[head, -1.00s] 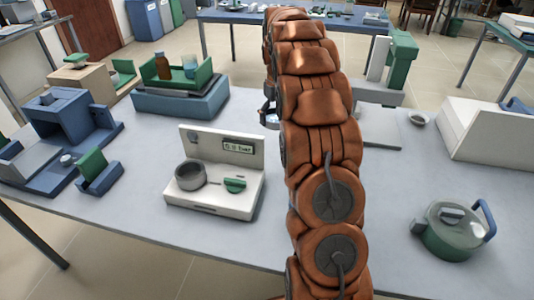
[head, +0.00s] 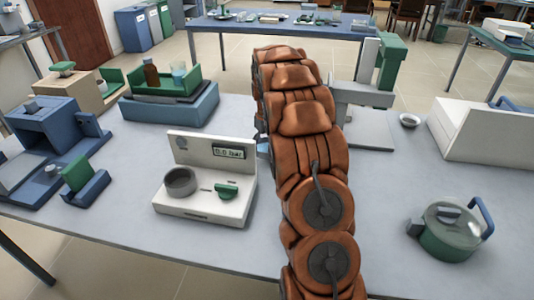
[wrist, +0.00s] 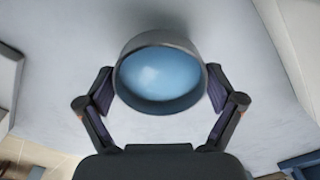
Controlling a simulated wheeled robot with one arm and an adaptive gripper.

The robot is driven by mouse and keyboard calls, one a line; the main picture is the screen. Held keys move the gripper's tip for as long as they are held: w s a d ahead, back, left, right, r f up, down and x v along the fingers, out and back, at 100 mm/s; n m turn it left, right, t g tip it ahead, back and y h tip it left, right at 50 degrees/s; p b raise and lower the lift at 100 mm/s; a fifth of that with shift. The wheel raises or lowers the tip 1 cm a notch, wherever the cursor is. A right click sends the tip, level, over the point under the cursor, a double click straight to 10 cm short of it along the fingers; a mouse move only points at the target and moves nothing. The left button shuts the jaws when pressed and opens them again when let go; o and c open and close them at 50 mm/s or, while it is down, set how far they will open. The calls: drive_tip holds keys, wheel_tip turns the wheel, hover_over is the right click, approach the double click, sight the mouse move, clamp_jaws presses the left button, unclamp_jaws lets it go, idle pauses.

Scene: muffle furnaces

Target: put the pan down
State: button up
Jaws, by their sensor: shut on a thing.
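In the wrist view, a round pan (wrist: 161,42) with a grey rim and a smooth blue inside sits between the two fingers of my gripper (wrist: 159,85). A finger pad presses on each side of its wall, so the gripper is shut on it. Behind the pan is a plain pale grey surface; I cannot tell whether the pan touches it or hangs above it. In the head view my brown arm covers the gripper and the pan.

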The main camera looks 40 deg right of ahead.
sight(267, 151)
drive_tip(key=shift+f, duration=1.65)
drive_tip(key=shift+f, duration=0.1)
drive_tip(key=o, duration=1.5)
wheel_tip(267, 151, up, 12)
drive_tip(key=shift+r+b, duration=0.1)
drive_tip(key=shift+b, duration=0.45)
